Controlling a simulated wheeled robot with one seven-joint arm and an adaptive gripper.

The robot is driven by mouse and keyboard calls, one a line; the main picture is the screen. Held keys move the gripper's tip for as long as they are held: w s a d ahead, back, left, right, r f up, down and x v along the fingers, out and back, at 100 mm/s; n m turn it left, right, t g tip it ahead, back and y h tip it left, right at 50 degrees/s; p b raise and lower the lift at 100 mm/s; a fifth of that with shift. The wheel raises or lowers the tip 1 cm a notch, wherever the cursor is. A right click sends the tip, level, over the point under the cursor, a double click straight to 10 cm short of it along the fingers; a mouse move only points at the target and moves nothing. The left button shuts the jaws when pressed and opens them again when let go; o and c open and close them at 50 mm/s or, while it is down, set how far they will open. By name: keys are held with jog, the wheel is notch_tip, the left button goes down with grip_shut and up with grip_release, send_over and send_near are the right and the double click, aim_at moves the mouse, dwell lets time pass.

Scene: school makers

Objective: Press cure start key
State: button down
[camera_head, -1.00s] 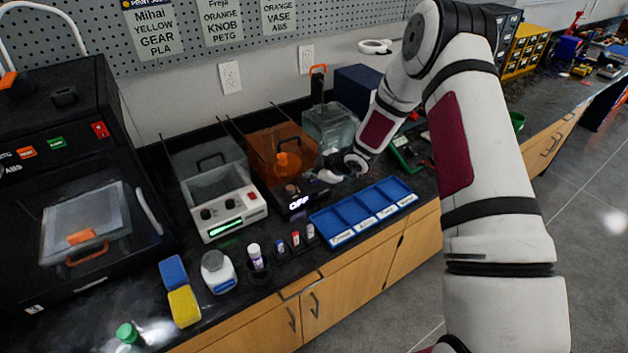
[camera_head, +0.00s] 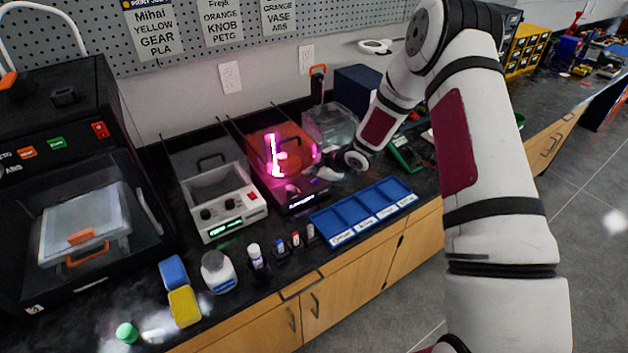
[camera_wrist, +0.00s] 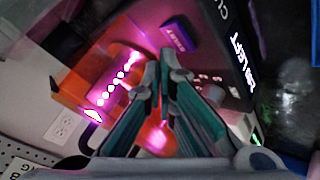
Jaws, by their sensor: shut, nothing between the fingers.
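The cure station, an orange-sided box on a dark base (camera_head: 300,202), glows bright pink in the head view. Its orange cover (camera_head: 262,150) is lit from inside by a bright strip. In the wrist view, a row of lit lamps (camera_wrist: 113,84) shows through the orange cover, and a purple labelled key (camera_wrist: 180,36) sits on the dark front panel. A lit display (camera_wrist: 243,62) shows text there. My gripper (camera_wrist: 164,58) is shut and empty, its tips over the panel just below the key in the picture. I cannot tell whether the tips touch it.
A grey-white machine with knobs (camera_head: 222,203) stands left of the cure station. A blue divided tray (camera_head: 364,211) lies in front to the right. Small bottles (camera_head: 255,254) stand along the counter's front edge. A clear container (camera_head: 330,126) stands behind.

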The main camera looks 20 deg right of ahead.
notch_tip(320, 180, up, 6)
jog(key=shift+p, duration=0.35)
dwell(0.4)
dwell(0.6)
notch_tip(320, 180, up, 9)
jog(key=m+h, duration=0.2)
jog(key=h, duration=0.1)
send_over(312, 182)
jog(key=s+d, duration=0.2)
jog(key=d, duration=0.1)
jog(key=s+d+r+m+h, duration=0.35)
jog(key=s+r+m, duration=0.25)
jog(key=s+r, duration=0.95)
jog(key=s+a+r+m+g, duration=0.1)
jog(key=s+a+m, duration=0.1)
jog(key=s, duration=0.6)
jog(key=s+a+r+m+y, duration=0.1)
jog(key=s+r+m, duration=0.1)
jog(key=s, duration=0.7)
jog(key=s+a+r+m+g+y, duration=0.1)
jog(key=s+a+r+m, duration=0.1)
jog(key=s, duration=0.7)
jog(key=shift+s+a+r+m+g, duration=0.15)
jog(key=shift+a+r+m+g, duration=0.15)
jog(key=shift+m, duration=0.2)
